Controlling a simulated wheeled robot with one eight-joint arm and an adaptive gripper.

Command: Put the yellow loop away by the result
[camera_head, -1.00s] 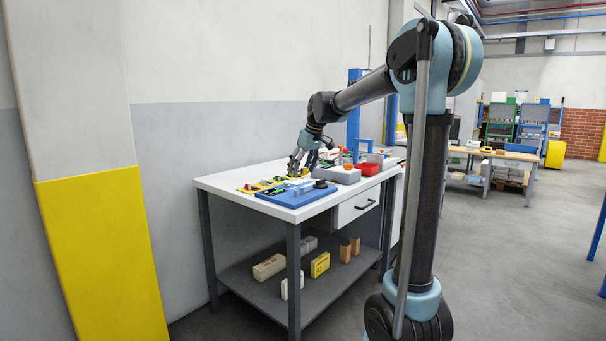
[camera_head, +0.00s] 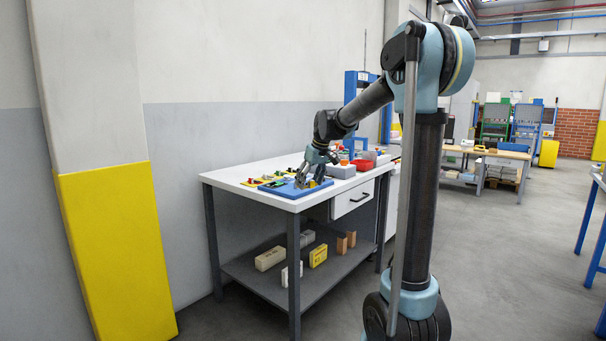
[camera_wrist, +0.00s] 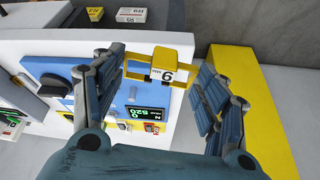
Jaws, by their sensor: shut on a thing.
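My gripper (camera_head: 312,176) is over the front end of the blue board on the workbench. In the wrist view my gripper (camera_wrist: 158,82) has its two fingers on either side of the yellow loop (camera_wrist: 172,52), holding it. The loop is a yellow bracket with a white label bearing a digit that reads as 6 or 9. Below it in that view is the blue board (camera_wrist: 60,66) with a black knob, a grey peg and a lit green display (camera_wrist: 143,113) reading about 520. The blue board (camera_head: 283,190) also shows in the head view, partly behind my gripper.
The white bench top (camera_head: 235,172) holds a grey block (camera_head: 341,171) and a red bin (camera_head: 363,164) behind my gripper. Boxes, including a yellow one (camera_head: 318,255), stand on the lower shelf (camera_head: 278,281). A yellow wall pillar (camera_head: 115,250) rises at left.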

